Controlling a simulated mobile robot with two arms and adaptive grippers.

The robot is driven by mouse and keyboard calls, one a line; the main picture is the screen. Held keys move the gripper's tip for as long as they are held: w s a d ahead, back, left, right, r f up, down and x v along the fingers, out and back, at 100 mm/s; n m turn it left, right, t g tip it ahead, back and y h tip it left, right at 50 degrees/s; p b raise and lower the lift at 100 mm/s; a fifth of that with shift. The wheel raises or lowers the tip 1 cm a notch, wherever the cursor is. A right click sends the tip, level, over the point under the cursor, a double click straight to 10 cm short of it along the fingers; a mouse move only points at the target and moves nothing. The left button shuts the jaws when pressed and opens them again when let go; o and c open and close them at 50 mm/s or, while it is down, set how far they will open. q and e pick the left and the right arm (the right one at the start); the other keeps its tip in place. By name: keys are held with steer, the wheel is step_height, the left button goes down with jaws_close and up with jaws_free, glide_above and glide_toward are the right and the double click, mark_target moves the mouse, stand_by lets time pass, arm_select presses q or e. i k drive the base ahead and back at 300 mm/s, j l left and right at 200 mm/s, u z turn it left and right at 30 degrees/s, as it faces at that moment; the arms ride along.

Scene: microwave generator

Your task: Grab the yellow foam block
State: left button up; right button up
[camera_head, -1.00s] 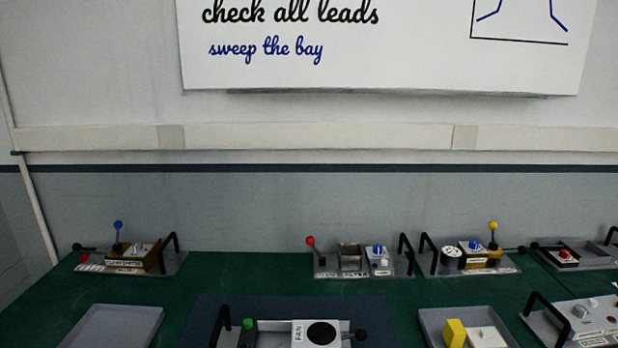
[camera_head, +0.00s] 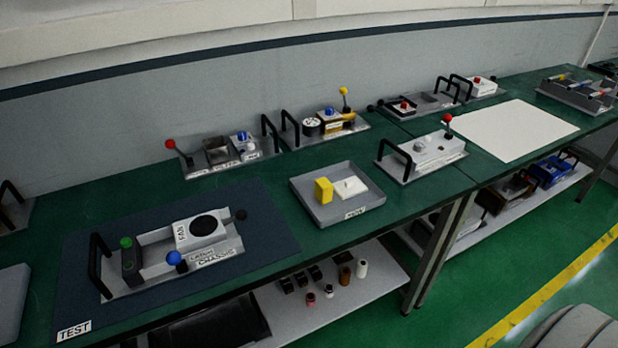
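The yellow foam block (camera_head: 323,190) stands upright in a shallow grey tray (camera_head: 349,213) on the green bench, right of the middle of the head view. A white flat piece (camera_head: 350,187) lies beside it in the same tray. Neither of my grippers shows in the head view.
A chassis with a fan module (camera_head: 201,229) sits on a dark blue mat (camera_head: 265,240) left of the tray. Modules with handles and levers stand behind it and to its right. A white sheet (camera_head: 515,130) lies further right. A lower shelf (camera_head: 330,300) holds small parts.

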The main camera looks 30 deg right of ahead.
mark_target(323, 191)
steer(key=l+u, duration=0.1)
steer(key=l, duration=1.85)
